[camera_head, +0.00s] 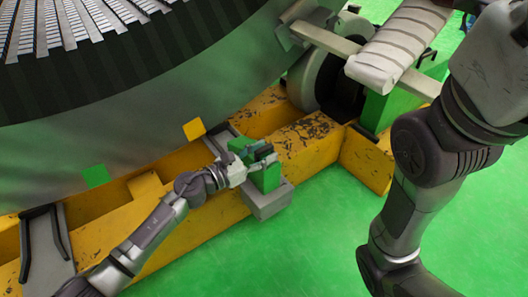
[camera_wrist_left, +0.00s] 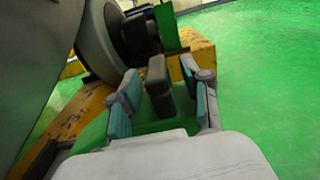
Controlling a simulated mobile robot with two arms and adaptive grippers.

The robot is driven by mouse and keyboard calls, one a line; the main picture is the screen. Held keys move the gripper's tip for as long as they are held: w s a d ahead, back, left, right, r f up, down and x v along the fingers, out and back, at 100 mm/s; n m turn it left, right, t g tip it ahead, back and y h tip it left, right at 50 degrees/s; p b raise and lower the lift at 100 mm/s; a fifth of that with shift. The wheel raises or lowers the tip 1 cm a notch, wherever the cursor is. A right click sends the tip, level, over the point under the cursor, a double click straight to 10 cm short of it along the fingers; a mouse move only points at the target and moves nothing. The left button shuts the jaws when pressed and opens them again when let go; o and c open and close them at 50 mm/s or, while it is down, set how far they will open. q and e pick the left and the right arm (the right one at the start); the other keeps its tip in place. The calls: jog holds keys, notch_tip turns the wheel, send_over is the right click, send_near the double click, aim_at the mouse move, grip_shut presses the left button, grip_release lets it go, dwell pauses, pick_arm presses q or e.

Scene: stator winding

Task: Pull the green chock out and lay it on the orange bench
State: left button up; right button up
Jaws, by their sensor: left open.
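The green chock (camera_head: 268,180) sits at the yellow-orange beam beside the large drum, above a grey block. It also shows in the left wrist view (camera_wrist_left: 155,122), with a dark upright grip (camera_wrist_left: 157,80) on it. My left gripper (camera_head: 262,152) is at the top of the chock in the head view. In the left wrist view my left gripper (camera_wrist_left: 166,92) is open, with its teal-padded fingers on either side of the dark grip and gaps beside it. My right gripper is out of view. I cannot make out a separate orange bench.
The worn yellow-orange beam (camera_head: 310,133) runs under the large grey drum (camera_head: 150,100). A grey block (camera_head: 268,203) juts out from it. A wheel (camera_head: 312,78) and a wrapped pale bar (camera_head: 400,40) are at upper right. The green floor (camera_head: 320,240) is clear at front.

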pick_arm(q)
jog(key=v, duration=1.1)
jog(key=shift+s+a, duration=0.15)
jog(key=shift+a, duration=0.1)
